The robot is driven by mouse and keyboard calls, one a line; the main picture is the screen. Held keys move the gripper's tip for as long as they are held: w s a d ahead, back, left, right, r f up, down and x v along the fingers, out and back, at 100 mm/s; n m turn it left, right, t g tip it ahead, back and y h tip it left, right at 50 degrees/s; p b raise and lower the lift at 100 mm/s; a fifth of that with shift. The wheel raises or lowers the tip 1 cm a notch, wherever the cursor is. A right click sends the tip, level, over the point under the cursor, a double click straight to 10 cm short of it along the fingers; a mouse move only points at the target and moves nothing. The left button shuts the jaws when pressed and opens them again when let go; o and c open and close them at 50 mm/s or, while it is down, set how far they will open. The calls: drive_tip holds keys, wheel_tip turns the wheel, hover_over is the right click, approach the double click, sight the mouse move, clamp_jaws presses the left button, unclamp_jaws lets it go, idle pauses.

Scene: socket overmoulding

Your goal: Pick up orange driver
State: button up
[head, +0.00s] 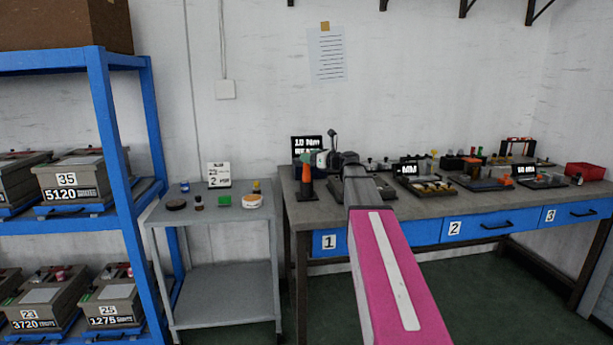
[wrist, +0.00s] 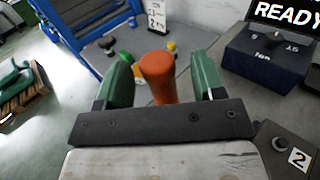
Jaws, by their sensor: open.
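The orange driver (head: 306,176) stands upright near the left end of the workbench, its orange part up and a dark part below. In the wrist view the orange driver (wrist: 157,76) rises between the two green fingers of my gripper (wrist: 160,88). The fingers are apart, with a gap visible on each side of it. In the head view my gripper (head: 318,158) is beside the driver's top, partly hidden by my arm. The driver's lower end is hidden in the wrist view.
The workbench (head: 410,207) carries a dark box with a READY display (wrist: 272,52) close right of my gripper. A grey trolley (head: 225,210) with small items stands left of the bench. A blue shelf (head: 110,130) with bins is further left. A red bin (head: 585,171) sits far right.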

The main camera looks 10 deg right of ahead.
drive_tip(key=x, duration=0.3)
drive_tip(key=shift+w+a, duration=0.2)
drive_tip(key=shift+a, duration=0.15)
clamp_jaws()
